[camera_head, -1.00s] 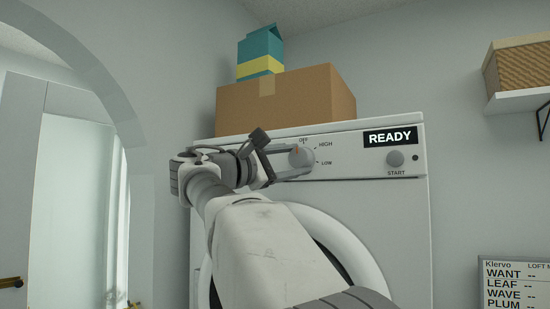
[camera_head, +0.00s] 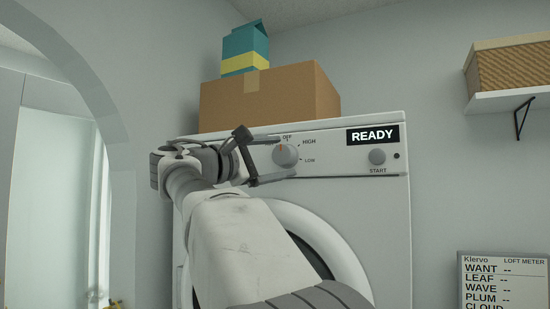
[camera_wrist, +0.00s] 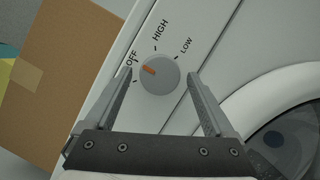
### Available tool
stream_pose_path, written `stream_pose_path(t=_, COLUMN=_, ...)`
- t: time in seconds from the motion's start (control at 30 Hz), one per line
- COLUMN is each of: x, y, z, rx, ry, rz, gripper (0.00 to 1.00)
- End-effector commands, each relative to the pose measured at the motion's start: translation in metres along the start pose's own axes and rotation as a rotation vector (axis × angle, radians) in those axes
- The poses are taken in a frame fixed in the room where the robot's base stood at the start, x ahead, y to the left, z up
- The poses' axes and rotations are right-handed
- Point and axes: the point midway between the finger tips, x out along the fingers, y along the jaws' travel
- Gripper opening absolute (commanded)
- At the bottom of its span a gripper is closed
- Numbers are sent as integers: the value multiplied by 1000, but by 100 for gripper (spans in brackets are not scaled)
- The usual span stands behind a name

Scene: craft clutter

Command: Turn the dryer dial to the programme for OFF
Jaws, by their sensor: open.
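The dryer dial (camera_head: 287,156) is a round grey knob with an orange mark, on the white dryer's (camera_head: 390,220) front panel. In the head view the mark points up and left, to the left of the OFF tick; OFF is printed just above the knob. In the wrist view the dial (camera_wrist: 160,76) has its mark on the OFF side, but exact alignment is unclear. My gripper (camera_wrist: 160,72) is open, its fingers on either side of the dial with gaps showing. The left finger covers panel print near OFF. My gripper also shows in the head view (camera_head: 284,158).
HIGH and LOW are printed around the dial. A READY display (camera_head: 372,135) and a START button (camera_head: 377,157) are to its right. A cardboard box (camera_head: 270,98) with a teal-and-yellow carton (camera_head: 245,50) stands on the dryer. A shelf (camera_head: 510,101) holds a woven box.

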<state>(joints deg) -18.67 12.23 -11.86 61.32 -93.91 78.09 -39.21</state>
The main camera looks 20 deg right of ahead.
Motion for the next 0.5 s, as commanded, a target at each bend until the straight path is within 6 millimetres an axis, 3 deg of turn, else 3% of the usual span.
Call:
stream_pose_path(t=0.27, x=-12, y=0, z=-1, rx=1, ry=3, rz=1, gripper=88)
stream_pose_path(t=0.5, x=-65, y=-1, z=-2, rx=0, ry=6, rz=3, gripper=88)
